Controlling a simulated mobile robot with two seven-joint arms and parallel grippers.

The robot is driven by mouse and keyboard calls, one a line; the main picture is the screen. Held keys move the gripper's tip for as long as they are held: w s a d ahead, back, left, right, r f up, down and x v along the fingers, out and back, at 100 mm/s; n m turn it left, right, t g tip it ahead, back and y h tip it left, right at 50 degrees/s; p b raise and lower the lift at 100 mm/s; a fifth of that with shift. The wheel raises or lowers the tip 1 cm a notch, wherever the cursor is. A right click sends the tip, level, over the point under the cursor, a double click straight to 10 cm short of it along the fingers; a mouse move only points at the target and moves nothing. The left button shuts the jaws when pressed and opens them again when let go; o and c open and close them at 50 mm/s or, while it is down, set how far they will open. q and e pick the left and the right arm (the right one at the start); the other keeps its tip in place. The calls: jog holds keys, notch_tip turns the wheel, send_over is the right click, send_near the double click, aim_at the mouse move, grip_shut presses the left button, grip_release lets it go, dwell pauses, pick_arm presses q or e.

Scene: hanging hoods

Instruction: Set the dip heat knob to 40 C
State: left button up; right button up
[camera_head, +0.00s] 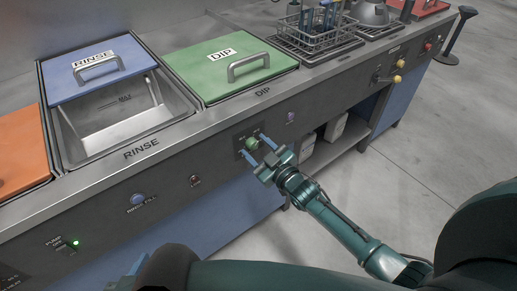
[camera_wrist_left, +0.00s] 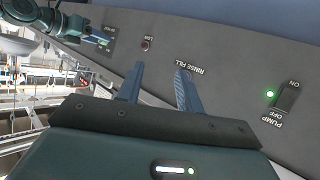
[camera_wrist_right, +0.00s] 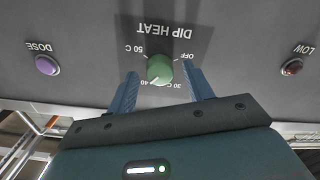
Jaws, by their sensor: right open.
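The green dip heat knob (camera_wrist_right: 160,68) sits on a dark plate on the front panel, and its scale reads OFF, 30 C, 40 and 50 C, upside down in the right wrist view. My right gripper (camera_head: 256,147) is open, with one finger on each side of the knob, which also shows in the head view (camera_head: 252,143). A gap shows between the fingers and the knob. My left gripper (camera_wrist_left: 156,82) is open and empty in front of the panel, near the RINSE FILL label.
A purple DOSE button (camera_wrist_right: 47,65) and a dark red LOW lamp (camera_wrist_right: 292,67) flank the knob. A PUMP switch (camera_wrist_left: 287,97) with a lit green lamp is on the panel. A green DIP lid (camera_head: 215,75) and an open rinse basin (camera_head: 125,115) are above.

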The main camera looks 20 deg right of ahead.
jog(key=p+v, duration=0.1)
jog(key=v, duration=1.2)
